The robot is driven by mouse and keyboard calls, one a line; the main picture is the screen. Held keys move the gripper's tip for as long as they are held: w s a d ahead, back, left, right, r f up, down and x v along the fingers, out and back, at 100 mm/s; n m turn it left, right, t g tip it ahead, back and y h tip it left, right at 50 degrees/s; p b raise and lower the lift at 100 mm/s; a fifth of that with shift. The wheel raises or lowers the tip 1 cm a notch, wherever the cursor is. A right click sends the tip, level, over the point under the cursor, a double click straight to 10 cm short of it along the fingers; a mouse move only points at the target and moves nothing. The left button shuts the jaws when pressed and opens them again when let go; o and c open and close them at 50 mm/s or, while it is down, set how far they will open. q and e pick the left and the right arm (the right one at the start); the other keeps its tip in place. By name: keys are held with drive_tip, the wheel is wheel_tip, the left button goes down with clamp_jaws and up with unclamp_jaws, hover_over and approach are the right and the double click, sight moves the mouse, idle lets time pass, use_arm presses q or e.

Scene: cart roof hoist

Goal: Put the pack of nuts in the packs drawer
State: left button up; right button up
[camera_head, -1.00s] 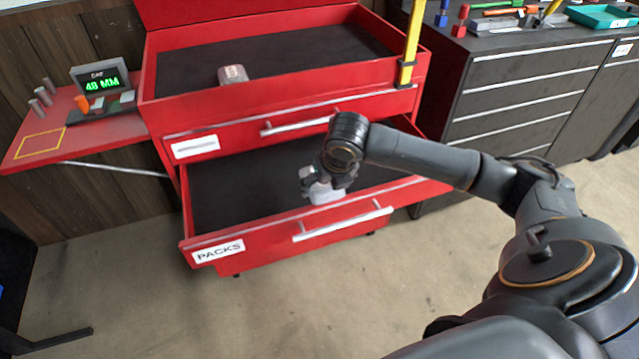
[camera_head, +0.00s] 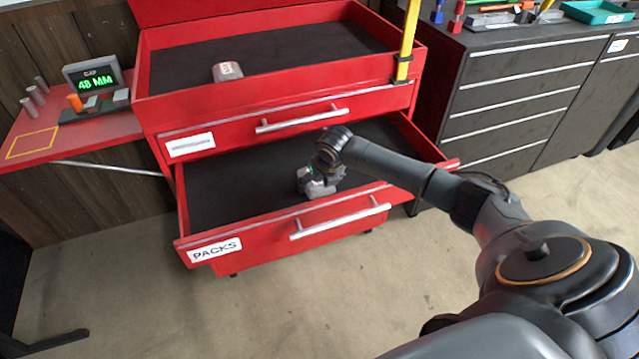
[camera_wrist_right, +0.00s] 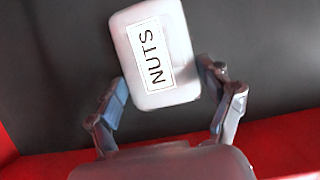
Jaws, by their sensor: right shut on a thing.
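The pack of nuts is a white rounded block with a NUTS label (camera_wrist_right: 155,52) in the right wrist view. In the head view the pack (camera_head: 320,190) shows small and pale. My right gripper (camera_head: 312,178) is shut on it, with a finger at each side in the wrist view. Both are inside the open packs drawer (camera_head: 240,233), low over its dark floor near the front wall. I cannot tell whether the pack touches the floor. The drawer is the lower one, with a PACKS label on its red front. My left gripper is out of view.
The red cart's upper drawer (camera_head: 290,119) is shut. A pale pack (camera_head: 227,71) lies in its open top tray. A yellow post (camera_head: 409,40) stands at the cart's right. A side shelf (camera_head: 75,140) holds a 48 MM display. The drawer floor left of my gripper is clear.

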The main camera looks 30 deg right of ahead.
drive_tip(key=o, duration=1.1)
drive_tip(key=shift+s, duration=0.1)
drive_tip(key=shift+o, duration=0.2)
drive_tip(key=p+v, duration=0.1)
drive_tip(key=v, duration=1.1)
